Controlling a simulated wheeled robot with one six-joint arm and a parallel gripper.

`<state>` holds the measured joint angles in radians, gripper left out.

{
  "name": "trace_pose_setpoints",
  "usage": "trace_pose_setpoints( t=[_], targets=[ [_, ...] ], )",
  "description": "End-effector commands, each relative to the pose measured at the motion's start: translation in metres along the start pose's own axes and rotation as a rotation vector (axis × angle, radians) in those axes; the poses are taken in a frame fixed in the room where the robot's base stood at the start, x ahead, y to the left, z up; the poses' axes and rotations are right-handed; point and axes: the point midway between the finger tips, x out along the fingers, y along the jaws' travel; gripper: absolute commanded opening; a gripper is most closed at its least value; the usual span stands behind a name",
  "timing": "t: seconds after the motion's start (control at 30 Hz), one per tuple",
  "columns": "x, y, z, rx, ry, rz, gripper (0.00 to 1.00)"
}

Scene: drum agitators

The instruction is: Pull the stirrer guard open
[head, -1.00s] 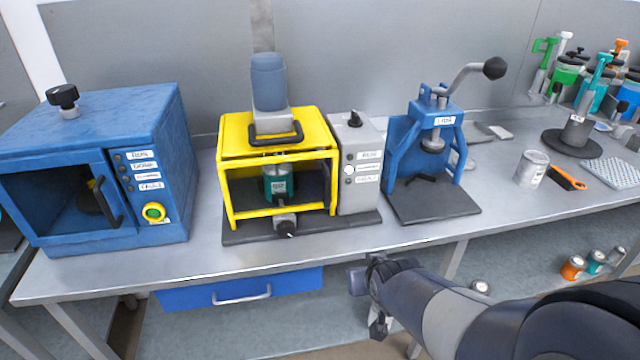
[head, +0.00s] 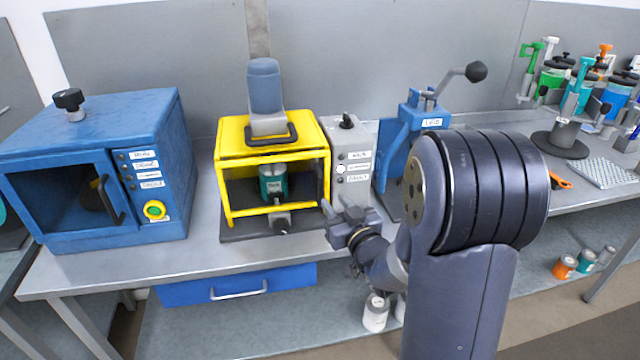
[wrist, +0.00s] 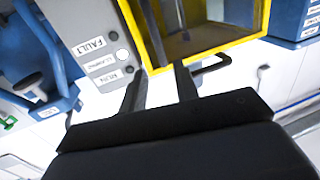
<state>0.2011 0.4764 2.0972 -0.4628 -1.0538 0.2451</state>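The stirrer guard (head: 228,143) is a yellow box-shaped frame around the stirrer, with a dark bar handle (head: 272,136) at its top front edge. It appears shut over a teal can (head: 272,184). My gripper (head: 338,210) is in front of the grey control box, right of the guard and lower than the handle. In the wrist view, which is roughly upside down, the fingers (wrist: 160,82) are apart with nothing between them. There the yellow frame (wrist: 215,48) is beyond the fingers, and the black handle (wrist: 212,66) is just right of them, not touching.
The grey control box (head: 350,170) adjoins the guard on the right. A clamp knob (head: 282,222) sits at the stirrer's front. A blue oven-like cabinet (head: 130,110) stands left. A blue lever press (head: 405,125) stands right, partly hidden by my arm. A blue drawer (head: 235,287) hangs below the bench.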

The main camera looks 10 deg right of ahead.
Motion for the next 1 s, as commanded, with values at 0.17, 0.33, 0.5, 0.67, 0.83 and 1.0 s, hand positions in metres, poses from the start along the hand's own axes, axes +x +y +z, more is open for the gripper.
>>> trace_pose_setpoints(
  t=[0.17,0.33,0.5,0.67,0.83,1.0],
  targets=[
    [0.033,-0.001,-0.002,0.001,-0.002,-0.001,0.29],
    [0.062,-0.001,-0.002,0.001,-0.001,0.000,0.29],
    [0.083,-0.001,-0.001,0.000,-0.002,0.000,0.29],
    [0.091,0.000,0.000,0.000,-0.001,0.001,0.29],
    [0.093,0.000,0.000,0.000,-0.002,0.002,0.29],
    [0.092,0.000,0.000,0.000,-0.002,0.002,0.25]
  ],
)
